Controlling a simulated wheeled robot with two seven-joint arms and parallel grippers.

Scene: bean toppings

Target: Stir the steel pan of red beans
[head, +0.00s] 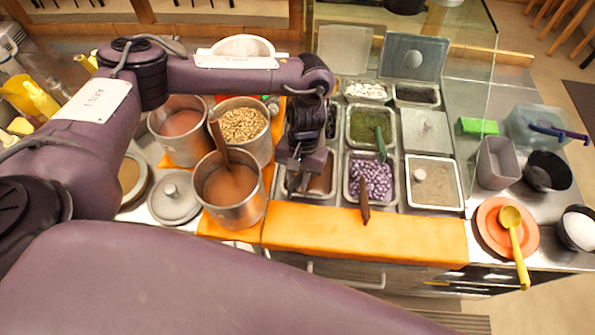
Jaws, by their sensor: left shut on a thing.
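A steel pan (320,197) with smooth reddish-brown contents (322,178) is set in the counter, left of the pan of purple pieces. I take it as the red bean pan; single beans cannot be made out. My left gripper (300,168) points down over this pan and hides much of it. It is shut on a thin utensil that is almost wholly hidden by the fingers. Whether the utensil's lower end touches the contents cannot be told. My right gripper is not in view.
A steel pot with a wooden spoon (228,190) stands close left, with other pots behind it. The pan of purple pieces (372,178) holds a brown spoon (364,200). Several topping pans lie behind and right. The orange front strip (370,232) is clear.

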